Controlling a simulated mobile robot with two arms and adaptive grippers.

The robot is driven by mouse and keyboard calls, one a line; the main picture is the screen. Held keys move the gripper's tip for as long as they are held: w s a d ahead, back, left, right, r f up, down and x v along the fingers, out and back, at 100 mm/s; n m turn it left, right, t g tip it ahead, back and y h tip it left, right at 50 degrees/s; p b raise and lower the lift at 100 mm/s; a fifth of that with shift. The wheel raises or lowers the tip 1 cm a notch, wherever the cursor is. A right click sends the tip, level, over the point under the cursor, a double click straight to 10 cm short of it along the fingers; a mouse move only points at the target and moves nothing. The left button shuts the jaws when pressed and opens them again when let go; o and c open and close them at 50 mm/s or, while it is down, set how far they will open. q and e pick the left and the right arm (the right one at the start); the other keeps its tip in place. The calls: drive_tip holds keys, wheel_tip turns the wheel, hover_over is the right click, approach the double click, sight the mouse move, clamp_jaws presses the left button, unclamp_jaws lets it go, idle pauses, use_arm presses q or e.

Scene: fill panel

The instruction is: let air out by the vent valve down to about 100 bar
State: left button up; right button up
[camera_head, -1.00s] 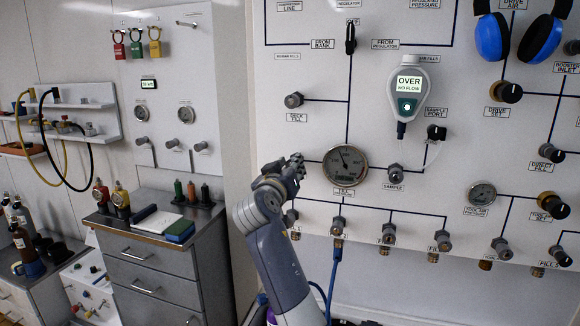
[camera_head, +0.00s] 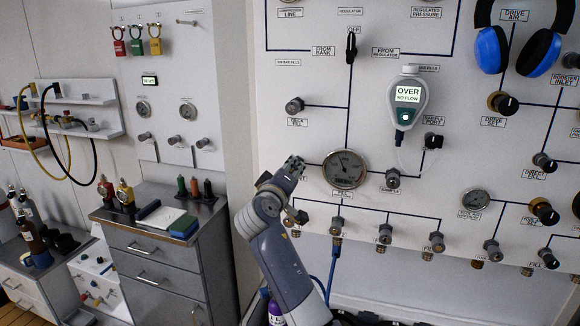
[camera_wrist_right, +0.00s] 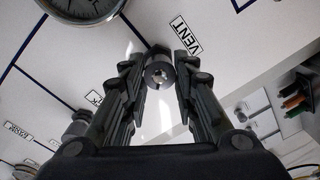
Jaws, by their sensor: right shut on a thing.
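The vent valve's dark knob (camera_wrist_right: 159,70) sits between the fingertips of my right gripper (camera_wrist_right: 160,80) in the right wrist view, beside the VENT label (camera_wrist_right: 189,36). The fingers are shut on it. In the head view my right gripper (camera_head: 293,164) reaches the panel just left of the round fill gauge (camera_head: 344,168) and hides the valve. The gauge needle points up and to the left; its numbers are too small to read. The gauge also shows in part in the right wrist view (camera_wrist_right: 82,8). My left gripper is not in view.
A hand-held meter (camera_head: 407,101) reading "OVER / NO FLOW" hangs on the panel above the sample valve (camera_head: 393,179). More knobs lie along the panel's lower row. A grey drawer cabinet (camera_head: 150,262) stands left of my arm. A blue hose (camera_head: 332,268) hangs below the gauge.

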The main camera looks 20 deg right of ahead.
drive_tip(key=shift+d, duration=0.15)
idle(0.4)
drive_tip(key=o, duration=1)
drive_tip(key=shift+c, duration=0.2)
drive_tip(key=shift+o, duration=0.4)
drive_tip(key=shift+w+d+f, duration=0.1)
drive_tip(key=shift+d+f, duration=0.05)
drive_tip(key=shift+d, duration=0.05)
drive_tip(key=shift+a, duration=0.1)
drive_tip(key=shift+s+a, duration=0.4)
drive_tip(key=shift+s, duration=0.1)
drive_tip(key=v, duration=0.6)
drive_tip(key=shift+s+d, duration=0.1)
